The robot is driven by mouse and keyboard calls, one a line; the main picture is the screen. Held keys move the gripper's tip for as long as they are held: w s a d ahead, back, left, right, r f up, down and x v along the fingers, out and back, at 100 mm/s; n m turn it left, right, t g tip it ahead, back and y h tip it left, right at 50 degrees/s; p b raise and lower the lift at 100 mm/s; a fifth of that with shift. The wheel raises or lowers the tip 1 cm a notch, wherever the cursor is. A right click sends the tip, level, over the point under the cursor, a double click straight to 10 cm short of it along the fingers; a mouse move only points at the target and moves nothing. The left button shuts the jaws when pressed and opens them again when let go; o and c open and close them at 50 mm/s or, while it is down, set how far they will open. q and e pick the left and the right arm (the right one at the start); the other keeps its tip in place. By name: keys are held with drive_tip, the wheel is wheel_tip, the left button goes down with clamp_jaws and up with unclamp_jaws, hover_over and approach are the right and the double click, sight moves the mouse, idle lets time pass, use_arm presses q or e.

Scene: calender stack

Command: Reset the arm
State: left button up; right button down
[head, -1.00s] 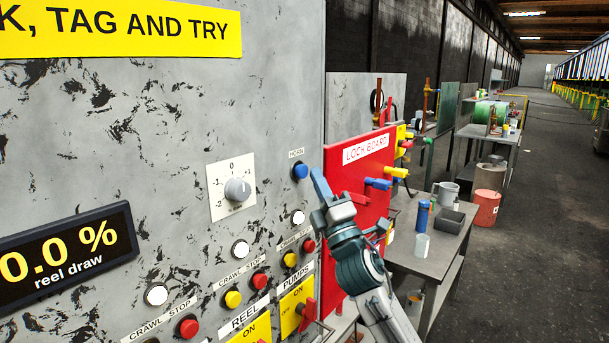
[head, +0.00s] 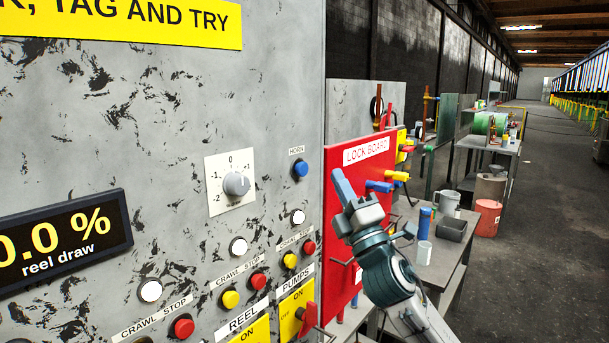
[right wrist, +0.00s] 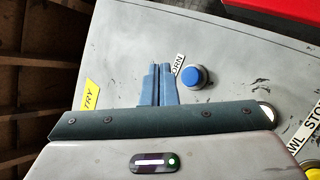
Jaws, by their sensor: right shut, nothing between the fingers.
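My right gripper (head: 342,184) is in front of the red lock board in the head view, with its blue fingers pointing up and to the left. Its fingers are shut and empty. The right wrist view also shows the shut blue fingers (right wrist: 158,84), with the blue horn button (right wrist: 194,76) to their right. In the head view the horn button (head: 300,169) is on the grey panel (head: 150,120), left of the gripper and apart from it. My left gripper is not in view.
The panel carries a dial (head: 236,184), a reel draw display (head: 65,243) and several crawl and stop buttons. The lock board (head: 360,215) is behind my right arm. A grey table (head: 428,262) with a blue bottle (head: 424,221) is at right. The aisle floor beyond is clear.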

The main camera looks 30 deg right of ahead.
idle(0.5)
drive_tip(key=s+f+m+g+h, duration=0.2)
drive_tip(key=f+m+g, duration=0.35)
drive_tip(key=f, duration=0.95)
drive_tip(key=s+f+m+g+h, duration=0.2)
drive_tip(key=f+m+g, duration=0.4)
drive_tip(key=f, duration=0.9)
drive_tip(key=s+a+f+m+g+y, duration=0.1)
drive_tip(key=s+a+f+m+g, duration=0.25)
drive_tip(key=s+f, duration=0.4)
drive_tip(key=s+a+f+m+g+y, duration=0.1)
drive_tip(key=s+a+f+m+g, duration=0.2)
drive_tip(key=s+f, duration=0.5)
drive_tip(key=s+a+f+m+g+y, duration=0.1)
drive_tip(key=s+a+f+g, duration=0.25)
drive_tip(key=s+f, duration=0.45)
drive_tip(key=s+d+f+g, duration=0.1)
drive_tip(key=d+f, duration=0.1)
drive_tip(key=f, duration=1.2)
drive_tip(key=s+d+f+g, duration=0.1)
drive_tip(key=f, duration=1.3)
drive_tip(key=s+d+f+g, duration=0.1)
drive_tip(key=s+f, duration=1.8)
drive_tip(key=f, duration=0.1)
drive_tip(key=shift+d+f+m+y+b, duration=0.3)
drive_tip(key=shift+m+b, duration=0.1)
drive_tip(key=shift+b, duration=0.05)
